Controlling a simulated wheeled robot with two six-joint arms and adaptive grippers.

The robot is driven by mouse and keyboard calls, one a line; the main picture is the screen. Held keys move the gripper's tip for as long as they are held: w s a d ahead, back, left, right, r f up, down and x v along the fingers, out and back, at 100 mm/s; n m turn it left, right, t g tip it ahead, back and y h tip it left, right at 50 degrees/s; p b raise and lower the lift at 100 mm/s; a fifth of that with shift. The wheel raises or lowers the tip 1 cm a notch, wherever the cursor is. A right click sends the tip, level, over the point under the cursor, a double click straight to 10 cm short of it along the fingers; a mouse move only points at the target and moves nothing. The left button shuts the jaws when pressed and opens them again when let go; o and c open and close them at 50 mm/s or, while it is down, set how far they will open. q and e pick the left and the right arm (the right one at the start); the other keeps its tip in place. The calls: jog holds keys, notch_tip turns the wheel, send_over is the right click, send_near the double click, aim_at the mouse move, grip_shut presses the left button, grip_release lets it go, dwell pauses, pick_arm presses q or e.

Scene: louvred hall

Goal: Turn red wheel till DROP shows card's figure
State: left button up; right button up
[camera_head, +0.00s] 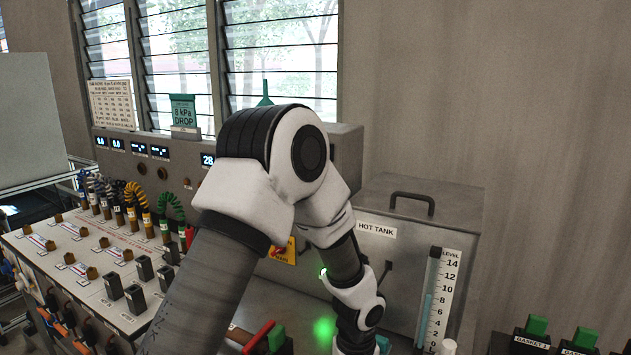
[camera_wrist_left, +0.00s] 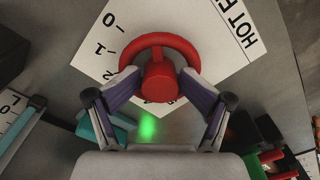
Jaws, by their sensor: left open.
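The red wheel (camera_wrist_left: 172,42) shows in the left wrist view, with its red hub (camera_wrist_left: 158,84) facing the camera and a white numbered dial plate (camera_wrist_left: 105,50) behind it. My left gripper (camera_wrist_left: 158,80) is open, its fingers either side of the hub, close to the rim's lower part; contact is unclear. In the head view, my left arm hides the wheel, and that gripper cannot be made out. The green card (camera_head: 184,112) reads 8 kPa DROP. A partly hidden display (camera_head: 208,160) starts with 28; its label is unreadable. My right gripper is not in view.
The grey hot tank (camera_head: 410,260) with a level gauge (camera_head: 438,300) stands right of my arm. A panel with plugs and coiled cables (camera_head: 100,260) lies at left. Red and green handles (camera_head: 262,338) sit low in front. Green-topped gasket blocks (camera_head: 535,328) are at lower right.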

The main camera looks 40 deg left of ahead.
pick_arm(q)
jog(key=shift+s+r, duration=0.1)
jog(key=shift+r, duration=0.05)
jog(key=shift+r, duration=0.1)
jog(key=shift+r+p, duration=0.35)
jog(key=shift+p, duration=0.1)
notch_tip(320, 180, up, 6)
jog(key=p, duration=0.5)
jog(key=shift+r, duration=0.25)
jog(key=shift+f, duration=0.15)
notch_tip(320, 180, up, 12)
